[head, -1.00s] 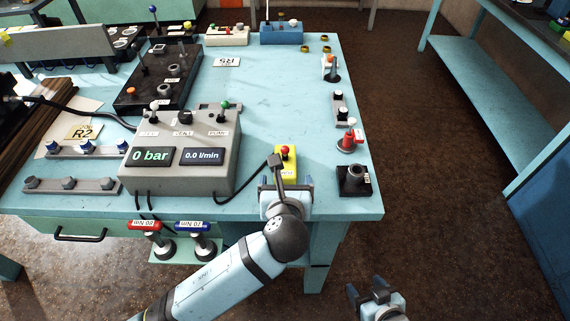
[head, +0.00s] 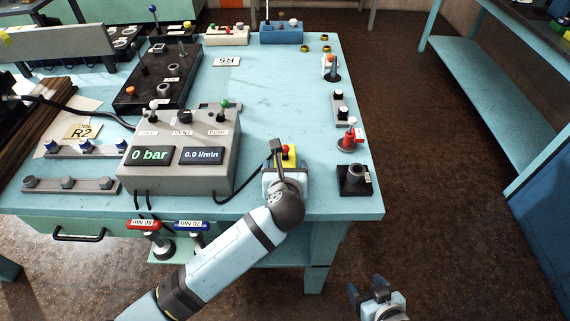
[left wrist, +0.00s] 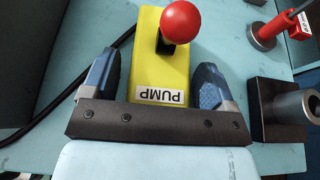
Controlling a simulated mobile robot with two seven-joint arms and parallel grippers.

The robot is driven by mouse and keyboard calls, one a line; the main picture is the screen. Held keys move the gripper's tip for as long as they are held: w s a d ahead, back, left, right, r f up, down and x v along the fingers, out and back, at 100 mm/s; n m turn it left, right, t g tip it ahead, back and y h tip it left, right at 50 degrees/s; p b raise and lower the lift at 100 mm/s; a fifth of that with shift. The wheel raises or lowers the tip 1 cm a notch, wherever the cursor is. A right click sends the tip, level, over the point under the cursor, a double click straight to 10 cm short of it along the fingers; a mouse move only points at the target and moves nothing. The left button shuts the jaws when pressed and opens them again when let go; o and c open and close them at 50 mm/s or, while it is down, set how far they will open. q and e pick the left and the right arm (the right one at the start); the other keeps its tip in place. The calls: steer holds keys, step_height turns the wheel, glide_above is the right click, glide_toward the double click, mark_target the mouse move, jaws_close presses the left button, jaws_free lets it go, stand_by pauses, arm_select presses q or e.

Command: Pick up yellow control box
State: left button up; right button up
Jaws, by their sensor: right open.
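The yellow control box (head: 290,162) has a red ball-topped lever and sits on the teal bench near its front edge. In the left wrist view, the yellow box (left wrist: 160,72) carries a label reading PUMP. My left gripper (head: 287,161) is over the box. In the left wrist view, its blue fingers (left wrist: 158,80) stand open on either side of the box, with small gaps showing on both sides. In the head view my left gripper hides the near part of the box. My right gripper (head: 369,290) is open and empty, low in front of the bench.
A grey console (head: 180,165) with two displays stands left of the box, and a black cable (head: 232,194) runs between them. A black block with a metal socket (head: 354,180) and a red lever piece (head: 350,137) are to the right. The middle of the bench behind is clear.

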arm_select(q)
steer(key=c, duration=0.8)
steer(key=shift+r, duration=0.1)
step_height(320, 180, up, 20)
steer(key=shift+f+p, duration=0.1)
steer(key=shift+p, duration=0.9)
arm_select(e)
steer(key=shift+s+r, duration=0.15)
steer(key=shift+r, duration=0.5)
steer(key=shift+r, duration=0.15)
arm_select(q)
step_height(320, 180, down, 20)
steer(key=shift+r, duration=0.15)
arm_select(e)
steer(key=shift+d, duration=0.1)
arm_select(q)
steer(key=shift+f, duration=0.2)
arm_select(e)
steer(key=shift+c, duration=0.2)
